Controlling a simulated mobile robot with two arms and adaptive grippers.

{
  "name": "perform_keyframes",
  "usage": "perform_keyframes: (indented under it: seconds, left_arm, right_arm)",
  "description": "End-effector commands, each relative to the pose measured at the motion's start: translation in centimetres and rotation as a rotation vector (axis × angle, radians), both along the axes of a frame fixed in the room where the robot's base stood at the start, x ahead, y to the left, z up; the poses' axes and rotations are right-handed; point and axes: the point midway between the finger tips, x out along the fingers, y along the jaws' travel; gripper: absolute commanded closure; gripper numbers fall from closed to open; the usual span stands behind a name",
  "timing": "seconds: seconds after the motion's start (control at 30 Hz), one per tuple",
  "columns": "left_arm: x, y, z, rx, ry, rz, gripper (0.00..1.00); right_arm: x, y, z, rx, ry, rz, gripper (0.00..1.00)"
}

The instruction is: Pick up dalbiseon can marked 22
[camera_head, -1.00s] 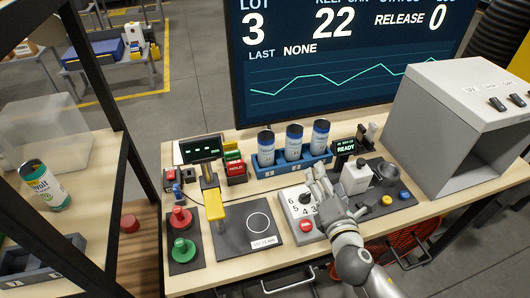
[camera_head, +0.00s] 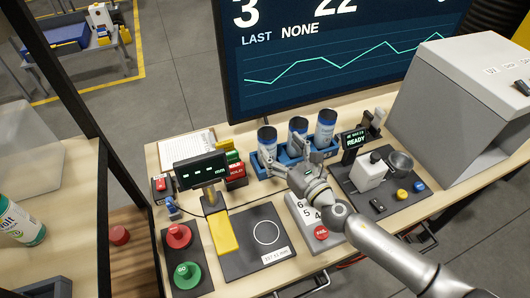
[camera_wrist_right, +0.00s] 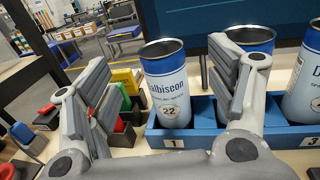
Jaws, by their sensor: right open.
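The Dalbiseon can marked 22 (camera_wrist_right: 168,88) is white and blue with a dark open top. It stands upright in slot 1 of a blue rack (camera_wrist_right: 205,138), and it is the leftmost can (camera_head: 267,141) in the head view. My right gripper (camera_head: 285,158) is open and empty, just in front of the rack. In the right wrist view its fingers (camera_wrist_right: 163,85) stand either side of the can, which appears beyond them; I cannot tell whether they touch it. The right finger hides much of the middle can (camera_wrist_right: 250,42). My left gripper is not in view.
The middle can (camera_head: 298,132) and right can (camera_head: 325,127) stand close beside the marked can. A small display (camera_head: 201,170) and red and green blocks (camera_head: 235,172) are left of the rack.

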Motion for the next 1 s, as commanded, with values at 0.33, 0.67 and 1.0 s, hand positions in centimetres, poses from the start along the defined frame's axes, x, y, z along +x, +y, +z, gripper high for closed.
perform_keyframes:
  seconds: [0.33, 0.67, 1.0]
  left_arm:
    - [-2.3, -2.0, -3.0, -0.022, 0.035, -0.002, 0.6]
    - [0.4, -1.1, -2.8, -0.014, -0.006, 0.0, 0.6]
    - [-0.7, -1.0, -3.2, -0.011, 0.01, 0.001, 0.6]
  right_arm:
    - [0.9, 0.4, -4.1, 0.003, -0.004, -0.003, 0.22]
    - [3.1, 1.8, -4.1, 0.004, -0.002, -0.002, 0.22]
    - [6.4, 3.9, -4.2, 0.002, -0.001, -0.001, 0.22]
